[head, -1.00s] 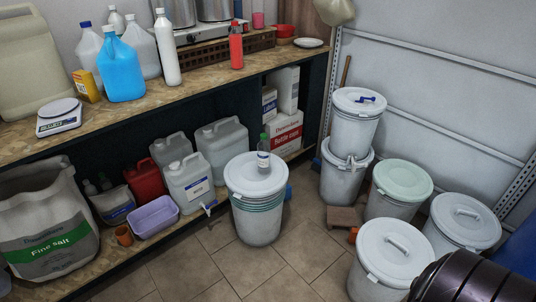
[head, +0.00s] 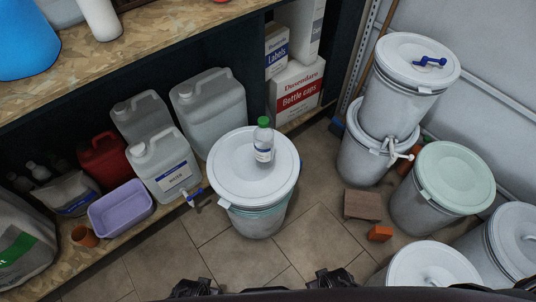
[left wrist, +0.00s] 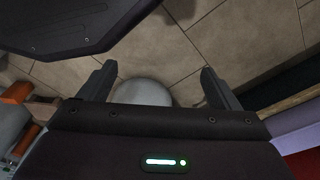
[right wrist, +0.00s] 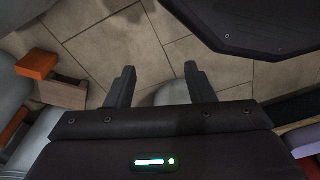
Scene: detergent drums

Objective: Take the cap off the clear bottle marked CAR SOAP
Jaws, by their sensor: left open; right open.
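A small clear bottle (head: 264,146) with a green cap (head: 263,122) and a blue-and-white label stands upright on the white lid of a drum (head: 254,180). The label is too small to read. The cap is on the bottle. In the head view, dark parts of my grippers show only at the bottom edge, well below the drum. My left gripper (left wrist: 155,85) is open and empty in the left wrist view, with floor and a pale round shape between its fingers. My right gripper (right wrist: 158,85) is open and empty in the right wrist view. Neither touches the bottle.
Stacked white drums (head: 405,90) and a green-lidded drum (head: 455,178) stand at the right. A brown block (head: 362,205) and an orange piece (head: 380,233) lie on the floor. Jerrycans (head: 165,165) and a purple tub (head: 121,208) line the left shelf. Tiled floor before the drum is clear.

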